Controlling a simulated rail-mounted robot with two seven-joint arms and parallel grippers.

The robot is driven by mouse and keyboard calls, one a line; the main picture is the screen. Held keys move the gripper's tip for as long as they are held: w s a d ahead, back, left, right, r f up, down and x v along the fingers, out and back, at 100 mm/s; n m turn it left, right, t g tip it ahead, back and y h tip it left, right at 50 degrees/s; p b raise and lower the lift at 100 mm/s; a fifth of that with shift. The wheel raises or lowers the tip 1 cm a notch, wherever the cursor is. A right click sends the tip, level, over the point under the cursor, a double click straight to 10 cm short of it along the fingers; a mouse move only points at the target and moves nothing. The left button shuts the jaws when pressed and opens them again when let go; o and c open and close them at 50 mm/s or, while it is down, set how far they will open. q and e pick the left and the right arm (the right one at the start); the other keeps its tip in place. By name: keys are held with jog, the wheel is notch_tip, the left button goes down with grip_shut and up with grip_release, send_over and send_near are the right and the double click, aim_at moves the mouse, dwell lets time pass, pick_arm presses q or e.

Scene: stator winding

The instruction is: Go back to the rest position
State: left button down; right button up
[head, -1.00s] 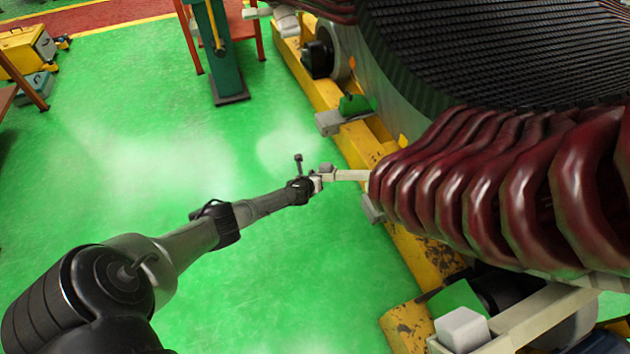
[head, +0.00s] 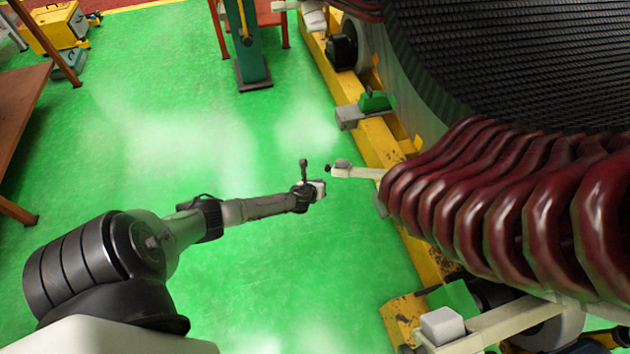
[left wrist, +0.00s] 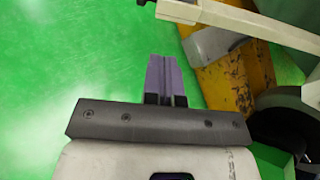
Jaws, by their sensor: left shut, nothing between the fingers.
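My left gripper (head: 322,189) is in the middle of the head view, at the end of my left arm, which comes in from the lower left. It is apart from the pale bar that sticks out from the winding coils. In the left wrist view its two fingers (left wrist: 163,78) lie together, shut with nothing between them. Green floor shows around the fingertips. My right gripper does not show in either view.
Dark red winding coils (head: 480,200) and the stator's ribbed core fill the right side. A pale bar (head: 352,171) juts left from the coils, close to my left gripper. A yellow base frame (head: 376,140) runs below. Green floor (head: 150,130) is clear on the left.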

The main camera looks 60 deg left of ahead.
pick_arm(q)
jog(key=p+v, duration=0.1)
jog(key=v, duration=0.2)
jog(key=shift+d, duration=0.1)
